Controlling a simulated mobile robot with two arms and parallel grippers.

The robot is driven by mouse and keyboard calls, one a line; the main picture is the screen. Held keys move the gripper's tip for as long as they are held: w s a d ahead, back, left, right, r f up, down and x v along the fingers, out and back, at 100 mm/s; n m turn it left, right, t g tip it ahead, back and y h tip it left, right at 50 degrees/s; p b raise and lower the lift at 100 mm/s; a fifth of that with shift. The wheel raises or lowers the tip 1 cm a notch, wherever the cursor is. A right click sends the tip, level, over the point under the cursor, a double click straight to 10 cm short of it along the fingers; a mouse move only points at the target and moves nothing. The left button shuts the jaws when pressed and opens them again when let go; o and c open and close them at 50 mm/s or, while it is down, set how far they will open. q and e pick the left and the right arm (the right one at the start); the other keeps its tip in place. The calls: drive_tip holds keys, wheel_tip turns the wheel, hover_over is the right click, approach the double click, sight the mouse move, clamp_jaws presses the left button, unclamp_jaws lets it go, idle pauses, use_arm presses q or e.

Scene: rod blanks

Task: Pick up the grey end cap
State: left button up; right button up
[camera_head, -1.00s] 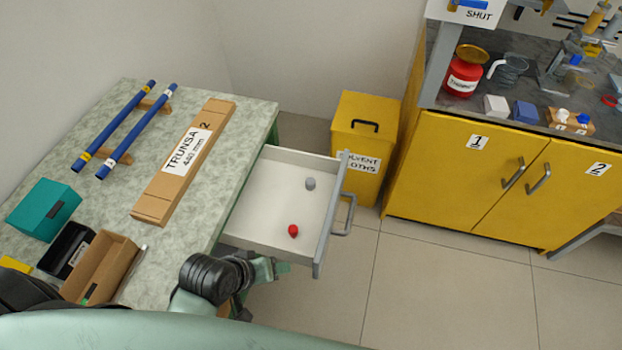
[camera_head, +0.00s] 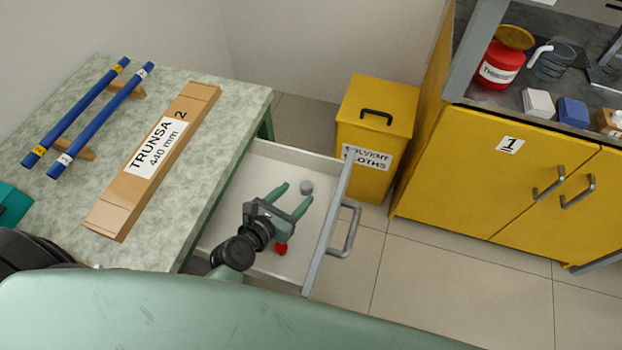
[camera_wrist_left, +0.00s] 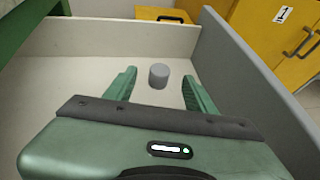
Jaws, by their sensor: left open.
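The grey end cap (camera_head: 306,187) is a small cylinder standing on the floor of the open drawer (camera_head: 222,232). It also shows in the left wrist view (camera_wrist_left: 158,76), ahead of and between my fingertips' directions. My left gripper (camera_head: 294,196) is open over the drawer, its two green fingers pointing toward the cap without holding it. In the left wrist view the cap sits a little beyond the gap between the fingers. My right gripper is not in view.
The drawer's grey front (camera_head: 326,232) and its handle (camera_head: 347,230) stand to the right of the gripper. A cabinet top with a long cardboard box (camera_head: 120,205) and blue rods (camera_head: 75,112) is at the left. A yellow solvent cloths bin (camera_head: 368,130) stands behind.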

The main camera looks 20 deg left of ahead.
sight(306, 185)
use_arm(q)
drive_tip(key=shift+w+d, duration=0.1)
drive_tip(key=shift+w, duration=0.25)
drive_tip(key=x, duration=0.2)
drive_tip(key=shift+w+d+f, duration=0.1)
drive_tip(key=shift+w+f, duration=0.2)
drive_tip(key=shift+b+x, duration=0.3)
drive_tip(key=shift+x, duration=0.9)
drive_tip(key=shift+w+f, duration=0.15)
drive_tip(key=shift+w, duration=0.1)
drive_tip(key=c, duration=1.2)
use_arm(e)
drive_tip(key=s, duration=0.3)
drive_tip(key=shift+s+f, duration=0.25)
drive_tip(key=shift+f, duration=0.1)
